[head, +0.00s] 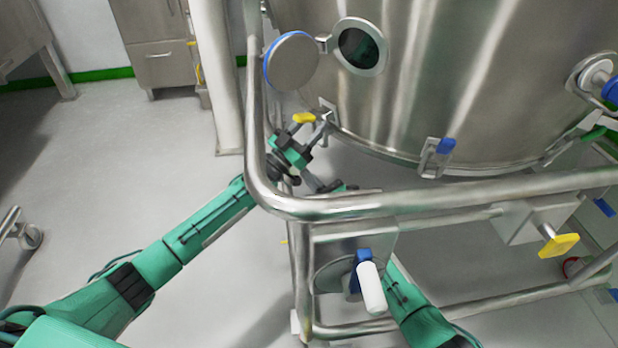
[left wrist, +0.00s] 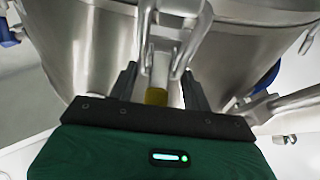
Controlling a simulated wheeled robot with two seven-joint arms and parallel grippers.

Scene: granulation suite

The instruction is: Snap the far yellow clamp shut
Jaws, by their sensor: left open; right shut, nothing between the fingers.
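The far yellow clamp (head: 304,118) is at the lower left rim of the steel vessel. Its yellow-tipped lever sticks out to the left, away from the vessel wall. My left gripper (head: 318,133) is open just below and beside the lever. In the left wrist view, the clamp's yellow tip (left wrist: 156,96) lies between the two spread fingers (left wrist: 160,88), with a gap on each side; contact cannot be told. My right gripper (head: 338,187) shows only in part as a dark shape behind the curved rail, and its arm passes behind the valve panel.
A thick steel rail (head: 430,200) curves in front of the vessel (head: 470,70). A blue-handled clamp (head: 437,155) sits on the rim to the right. A yellow handle (head: 558,245) and a white-and-blue valve handle (head: 371,285) stick out toward me.

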